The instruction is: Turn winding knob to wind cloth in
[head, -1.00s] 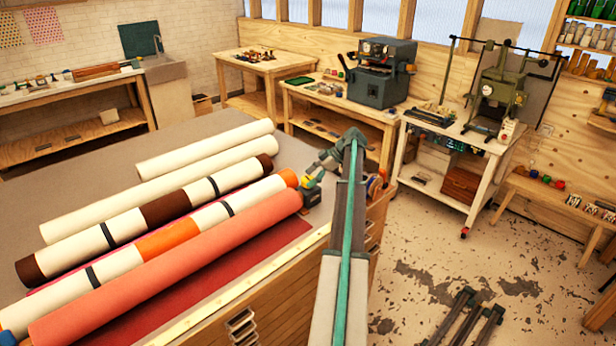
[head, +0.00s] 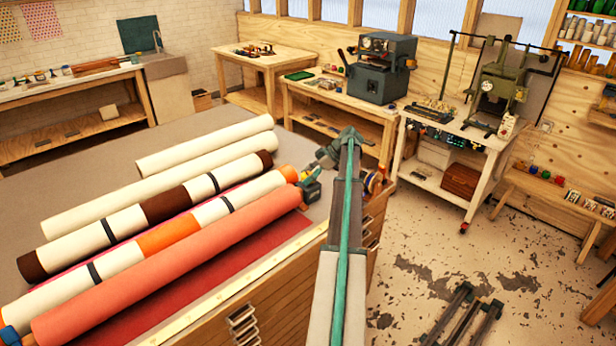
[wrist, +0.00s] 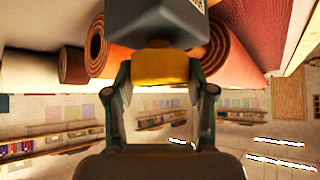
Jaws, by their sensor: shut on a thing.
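The winding knob (wrist: 160,68) is yellow and sits against a dark grey block (wrist: 155,22) in the wrist view. My gripper (wrist: 160,75) is shut on the knob, with one finger on each side. In the head view the dark block (head: 311,192) stands at the right end of the rolls, by the coral cloth roll (head: 175,268). My arm partly hides the grip there. Red cloth (head: 225,277) lies flat beside the coral roll. Roll ends (wrist: 100,45) show beside the block in the wrist view.
Several more rolls, including a cream one (head: 160,185), lie on the large grey table (head: 110,165). Wooden drawers (head: 280,300) form its front. The floor at right (head: 430,250) is mostly clear.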

